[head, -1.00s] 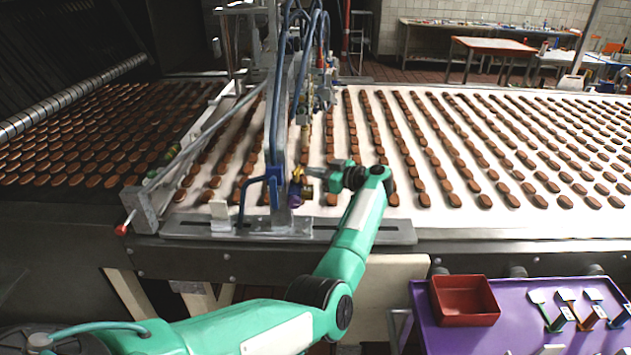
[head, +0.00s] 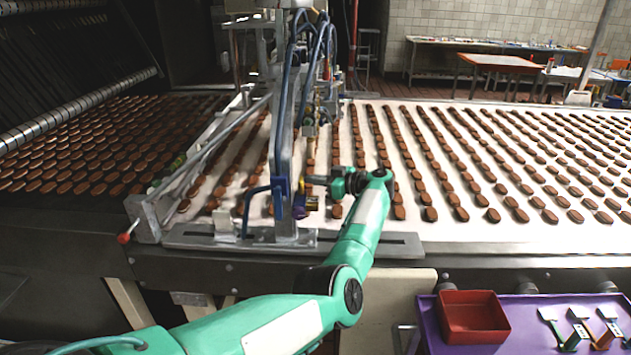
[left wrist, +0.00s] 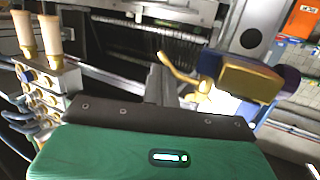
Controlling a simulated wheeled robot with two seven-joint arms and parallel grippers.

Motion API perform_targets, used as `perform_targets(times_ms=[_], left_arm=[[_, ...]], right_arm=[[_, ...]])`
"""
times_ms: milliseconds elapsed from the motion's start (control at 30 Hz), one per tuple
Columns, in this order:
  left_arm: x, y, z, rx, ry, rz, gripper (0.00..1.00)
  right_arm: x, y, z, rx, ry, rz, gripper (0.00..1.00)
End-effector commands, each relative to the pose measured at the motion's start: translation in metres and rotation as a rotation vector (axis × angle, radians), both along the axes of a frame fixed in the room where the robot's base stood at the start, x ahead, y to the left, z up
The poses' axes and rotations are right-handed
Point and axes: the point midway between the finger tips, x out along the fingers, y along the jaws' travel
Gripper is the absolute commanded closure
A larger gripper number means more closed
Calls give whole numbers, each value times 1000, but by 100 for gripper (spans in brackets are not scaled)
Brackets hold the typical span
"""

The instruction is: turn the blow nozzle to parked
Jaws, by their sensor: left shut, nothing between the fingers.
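The blow nozzle (head: 301,206), a purple and brass piece, sits low on the upright metal post beside the belt. Its brass part now shows at the right of the purple part. In the left wrist view a gold and purple piece with a thin curved brass tube (left wrist: 184,74) shows at the upper right. My left gripper (head: 309,180) is shut and empty, its tips just above the nozzle by the post; I cannot tell whether they touch it. The shut fingers also show in the left wrist view (left wrist: 160,86). My right gripper is out of view.
The blue bracket (head: 280,187) and hoses on the post are close to my left gripper. Rows of brown biscuits cover the white belt (head: 450,222). A red tray (head: 472,318) and several small tools lie on a purple cart (head: 520,345) at the lower right.

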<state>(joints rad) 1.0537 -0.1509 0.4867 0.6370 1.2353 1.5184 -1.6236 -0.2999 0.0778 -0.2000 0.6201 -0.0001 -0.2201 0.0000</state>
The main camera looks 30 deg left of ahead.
Motion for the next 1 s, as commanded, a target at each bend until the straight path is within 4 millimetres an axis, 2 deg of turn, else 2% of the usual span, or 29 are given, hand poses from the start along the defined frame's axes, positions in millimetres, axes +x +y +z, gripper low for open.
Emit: perform_targets(times_ms=[333, 467, 567, 1000], left_arm=[[0, 1, 1, 1, -1, 1, 100], [1, -5, 0, 0, -1, 0, 100], [3, -19, 1, -2, -2, -3, 100], [11, -112, 15, -1, -2, -3, 100]], right_arm=[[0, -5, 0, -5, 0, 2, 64], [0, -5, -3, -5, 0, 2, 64], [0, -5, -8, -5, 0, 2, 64], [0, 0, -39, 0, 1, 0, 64]])
